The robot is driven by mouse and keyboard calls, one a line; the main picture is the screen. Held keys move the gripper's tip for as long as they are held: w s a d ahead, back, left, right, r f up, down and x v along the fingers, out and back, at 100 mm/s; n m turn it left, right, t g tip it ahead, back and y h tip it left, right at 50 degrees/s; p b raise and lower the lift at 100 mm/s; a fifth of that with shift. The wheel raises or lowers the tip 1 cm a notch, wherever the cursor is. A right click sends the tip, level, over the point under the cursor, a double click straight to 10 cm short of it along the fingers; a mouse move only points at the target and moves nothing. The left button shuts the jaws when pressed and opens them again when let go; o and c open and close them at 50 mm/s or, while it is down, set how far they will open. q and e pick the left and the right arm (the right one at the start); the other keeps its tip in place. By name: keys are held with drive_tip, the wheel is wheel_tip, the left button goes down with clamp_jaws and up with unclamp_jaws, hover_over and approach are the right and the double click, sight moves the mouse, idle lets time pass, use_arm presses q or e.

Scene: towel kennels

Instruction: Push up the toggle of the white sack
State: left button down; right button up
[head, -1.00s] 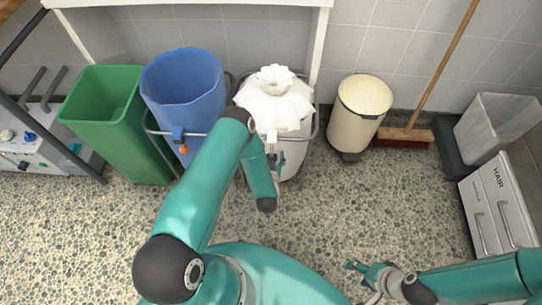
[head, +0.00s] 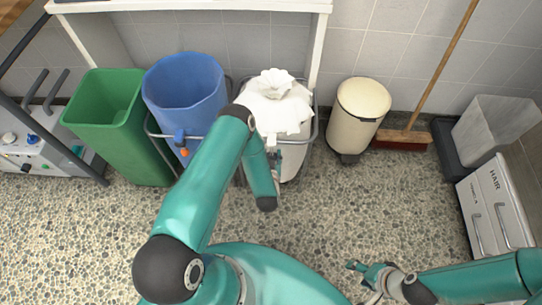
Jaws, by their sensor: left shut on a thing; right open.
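The white sack (head: 280,110) hangs in a wire-framed stand at the back, between the blue sack and the cream bin. Its top is gathered into a crumpled tuft (head: 276,82). Its small pale toggle (head: 271,139) is at the sack's front, partly hidden by my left arm. My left gripper (head: 273,157) is at the front of the white sack, shut on the toggle, though the fingertips are small and partly covered. My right gripper (head: 358,272) is open and empty, low over the floor at the front right.
A blue sack (head: 185,90) with a blue and orange toggle and a green bin (head: 110,115) stand to the left. A cream pedal bin (head: 358,112), a broom (head: 402,140) and a drawer unit (head: 495,205) are to the right. The pebbled floor between is clear.

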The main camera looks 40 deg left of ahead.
sight(272, 155)
use_arm(q)
wheel_tip(272, 155, up, 6)
drive_tip(key=p, duration=0.3)
drive_tip(key=shift+f, duration=0.15)
drive_tip(key=c, duration=0.6)
unclamp_jaws()
drive_tip(key=shift+c, duration=0.2)
drive_tip(key=v, duration=1.2)
drive_tip(key=shift+f, duration=0.15)
